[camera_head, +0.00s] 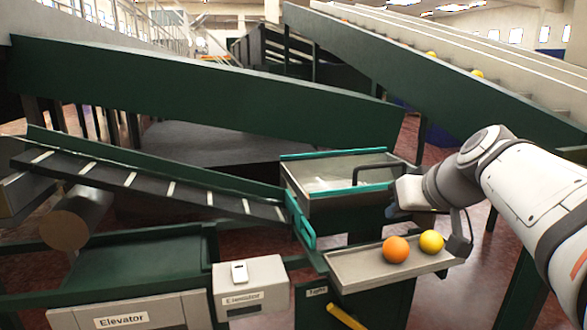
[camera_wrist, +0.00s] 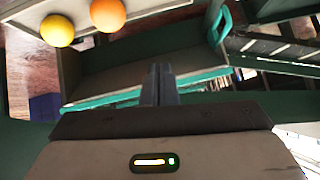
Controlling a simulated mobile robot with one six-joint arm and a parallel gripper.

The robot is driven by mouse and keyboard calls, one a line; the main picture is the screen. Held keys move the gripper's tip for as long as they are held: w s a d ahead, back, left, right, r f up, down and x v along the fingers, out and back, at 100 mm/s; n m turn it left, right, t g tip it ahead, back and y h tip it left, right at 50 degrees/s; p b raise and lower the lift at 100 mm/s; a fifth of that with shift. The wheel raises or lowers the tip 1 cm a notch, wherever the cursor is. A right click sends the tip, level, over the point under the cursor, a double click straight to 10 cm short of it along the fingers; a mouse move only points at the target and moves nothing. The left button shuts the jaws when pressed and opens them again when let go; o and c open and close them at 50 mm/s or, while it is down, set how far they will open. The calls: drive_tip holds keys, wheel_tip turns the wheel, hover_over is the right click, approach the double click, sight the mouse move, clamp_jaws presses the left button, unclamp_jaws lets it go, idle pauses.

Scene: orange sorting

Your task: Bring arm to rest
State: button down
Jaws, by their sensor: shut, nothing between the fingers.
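My gripper shows in the wrist view (camera_wrist: 158,84) with its two dark fingers together and nothing between them. In the head view my white and grey arm reaches in from the right, and its wrist end is beside the metal bin (camera_head: 340,172) with teal edges. The fingers are hard to make out there. An orange fruit (camera_head: 396,249) and a yellow fruit (camera_head: 431,241) sit side by side on a small metal tray (camera_head: 360,270) below my wrist. Both fruits also show at the top left of the wrist view, apart from the fingers.
A dark conveyor (camera_head: 140,182) with white slats slopes down to the bin from the left. A large green-sided ramp (camera_head: 430,75) carries several fruits at the upper right. Elevator boxes (camera_head: 250,288) stand at the front left. A yellow handle (camera_head: 346,316) is below the tray.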

drive_tip(key=s+a+r+g+h+p, duration=0.1)
drive_tip(key=s+a+g+p, duration=0.1)
drive_tip(key=s+p, duration=0.6)
drive_tip(key=s+a+m+g+h+p, duration=0.1)
drive_tip(key=s+g+p, duration=0.3)
drive_tip(key=s+p, duration=0.4)
drive_tip(key=shift+a+r+m+h+p, duration=0.35)
drive_tip(key=shift+a+h+p, duration=0.3)
drive_tip(key=shift+p, duration=1.8)
